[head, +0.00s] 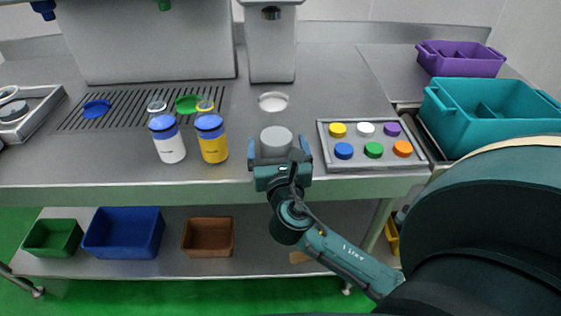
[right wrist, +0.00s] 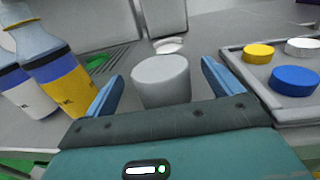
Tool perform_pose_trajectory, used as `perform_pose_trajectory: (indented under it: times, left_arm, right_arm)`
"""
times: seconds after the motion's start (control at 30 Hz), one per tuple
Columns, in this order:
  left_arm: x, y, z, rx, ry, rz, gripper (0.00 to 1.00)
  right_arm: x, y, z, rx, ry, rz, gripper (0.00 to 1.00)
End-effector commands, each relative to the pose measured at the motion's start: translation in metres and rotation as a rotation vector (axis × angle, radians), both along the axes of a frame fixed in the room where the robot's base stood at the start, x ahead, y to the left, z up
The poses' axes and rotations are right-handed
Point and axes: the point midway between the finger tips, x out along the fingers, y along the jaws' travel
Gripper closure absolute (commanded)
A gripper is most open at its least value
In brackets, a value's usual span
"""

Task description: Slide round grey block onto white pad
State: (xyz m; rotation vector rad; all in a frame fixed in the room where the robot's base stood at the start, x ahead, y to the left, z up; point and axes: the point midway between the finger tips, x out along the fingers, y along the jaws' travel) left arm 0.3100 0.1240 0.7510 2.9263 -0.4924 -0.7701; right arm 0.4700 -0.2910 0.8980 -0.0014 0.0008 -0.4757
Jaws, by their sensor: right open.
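The round grey block (head: 276,138) stands upright on the steel counter, near its front edge. The round white pad (head: 273,101) lies on the counter behind the block, below the tall dispenser. It also shows in the right wrist view (right wrist: 169,46) just past the block. My right gripper (head: 280,152) is open, with one blue finger on each side of the block. In the right wrist view the block (right wrist: 161,80) stands between the fingers, with gaps visible on both sides. My left gripper is not in view.
A tray (head: 360,167) of coloured caps lies to the right of the block. A white bottle (head: 170,148) and a yellow bottle (head: 213,148) stand to the left. The dispenser (head: 271,50) rises behind the pad. The counter between block and pad is clear.

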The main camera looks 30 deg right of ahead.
Motion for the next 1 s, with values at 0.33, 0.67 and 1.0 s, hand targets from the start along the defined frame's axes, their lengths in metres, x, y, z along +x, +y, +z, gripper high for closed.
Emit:
perform_pose_trajectory:
  times: [0.33, 0.67, 1.0]
  left_arm:
    - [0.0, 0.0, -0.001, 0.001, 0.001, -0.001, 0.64]
    - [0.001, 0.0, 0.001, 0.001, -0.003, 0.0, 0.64]
    - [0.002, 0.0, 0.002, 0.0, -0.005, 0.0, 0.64]
  right_arm:
    - [0.026, -0.013, 0.0, 0.0, 0.0, 0.0, 0.09]
    - [0.026, -0.014, 0.0, 0.001, 0.0, 0.0, 0.15]
    - [0.026, -0.013, 0.0, 0.001, 0.0, 0.0, 0.43]
